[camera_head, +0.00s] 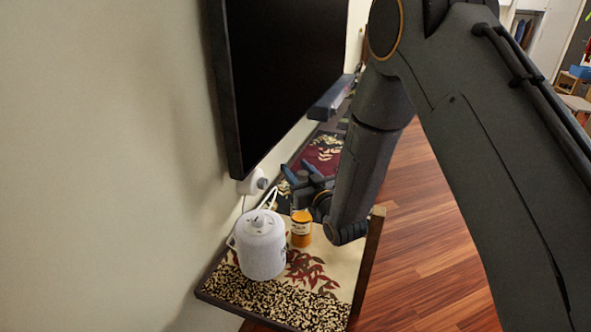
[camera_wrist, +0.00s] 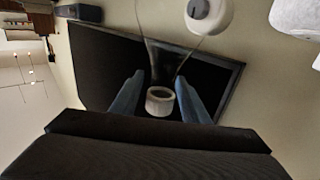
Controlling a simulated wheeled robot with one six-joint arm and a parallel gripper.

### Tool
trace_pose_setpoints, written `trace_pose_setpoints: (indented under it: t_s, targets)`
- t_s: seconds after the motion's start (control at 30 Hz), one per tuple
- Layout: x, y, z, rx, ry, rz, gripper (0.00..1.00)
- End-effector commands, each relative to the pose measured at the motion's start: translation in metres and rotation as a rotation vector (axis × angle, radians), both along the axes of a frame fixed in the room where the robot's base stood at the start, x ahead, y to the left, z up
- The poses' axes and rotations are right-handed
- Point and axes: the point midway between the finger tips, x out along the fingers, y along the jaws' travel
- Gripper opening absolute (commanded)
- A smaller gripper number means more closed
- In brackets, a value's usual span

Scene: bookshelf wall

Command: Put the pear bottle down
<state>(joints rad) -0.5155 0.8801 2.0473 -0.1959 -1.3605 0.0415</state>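My gripper (camera_head: 300,180) is over the narrow shelf, beside the TV and behind the white canister. In the wrist view its two blue fingers (camera_wrist: 160,85) stand a small gap apart. Between them is a pale ring-shaped top, which I take to be the neck of the pear bottle (camera_wrist: 160,106). Faint clear outlines flare away from it against the dark screen, so the body is hard to make out. In the head view the held bottle is mostly lost against the gripper. Whether its base touches the shelf cannot be told.
A white canister (camera_head: 261,248) and an orange jar (camera_head: 301,238) stand close together on the patterned shelf cover (camera_head: 325,270). The TV (camera_head: 280,75) and a white wall device (camera_head: 252,183) are at the wall. The cover's front right part is clear.

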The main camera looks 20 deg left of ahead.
Motion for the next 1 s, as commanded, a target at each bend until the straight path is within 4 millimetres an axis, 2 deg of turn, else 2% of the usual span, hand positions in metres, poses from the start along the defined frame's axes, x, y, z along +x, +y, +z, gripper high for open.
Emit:
trace_pose_setpoints:
  t_s: [0.37, 0.73, 1.0]
  targets:
    - [0.000, 0.000, 0.000, -0.001, 0.001, 0.000, 0.42]
    - [-0.041, -0.039, 0.000, -0.001, 0.001, -0.001, 0.42]
    - [-0.057, -0.052, 0.003, 0.000, 0.000, 0.000, 0.42]
